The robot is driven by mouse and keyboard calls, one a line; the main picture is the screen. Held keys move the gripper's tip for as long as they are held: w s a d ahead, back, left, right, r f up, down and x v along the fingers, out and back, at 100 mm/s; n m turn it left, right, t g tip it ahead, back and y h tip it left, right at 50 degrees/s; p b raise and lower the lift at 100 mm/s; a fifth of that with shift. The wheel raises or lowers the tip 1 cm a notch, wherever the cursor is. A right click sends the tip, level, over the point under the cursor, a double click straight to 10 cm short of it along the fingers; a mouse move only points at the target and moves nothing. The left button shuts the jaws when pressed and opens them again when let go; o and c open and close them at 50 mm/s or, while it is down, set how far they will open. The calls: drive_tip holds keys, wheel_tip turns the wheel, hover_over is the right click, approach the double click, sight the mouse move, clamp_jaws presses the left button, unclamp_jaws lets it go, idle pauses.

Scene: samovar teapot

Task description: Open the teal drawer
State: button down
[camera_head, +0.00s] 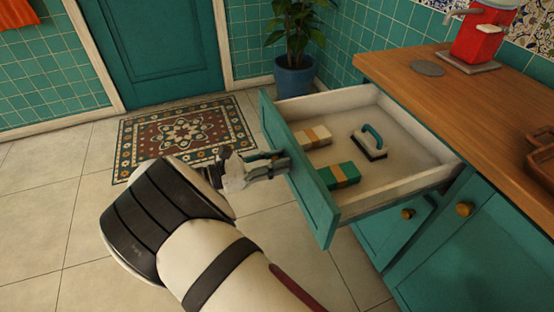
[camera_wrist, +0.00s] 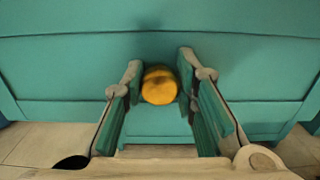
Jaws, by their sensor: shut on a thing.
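The teal drawer (camera_head: 318,206) stands pulled far out of the wooden-topped cabinet, its inside in plain view from above. Its teal front also fills much of the wrist view (camera_wrist: 230,60). My gripper (camera_head: 278,166) is at the outer face of the drawer front. In the wrist view my gripper (camera_wrist: 160,100) has its two fingers on either side of the round yellow knob (camera_wrist: 159,86), shut on it. In the head view the knob is hidden behind the fingers.
The drawer holds a white-and-tan bundle (camera_head: 313,137), a green-and-tan bundle (camera_head: 338,175) and a brush with a teal handle (camera_head: 370,142). Lower cabinet doors have brass knobs (camera_head: 465,209). A patterned rug (camera_head: 183,137) and a potted plant (camera_head: 294,77) lie beyond. Tiled floor is open at left.

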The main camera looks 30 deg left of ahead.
drive_tip(key=c, duration=1.3)
unclamp_jaws()
drive_tip(key=v, duration=1.2)
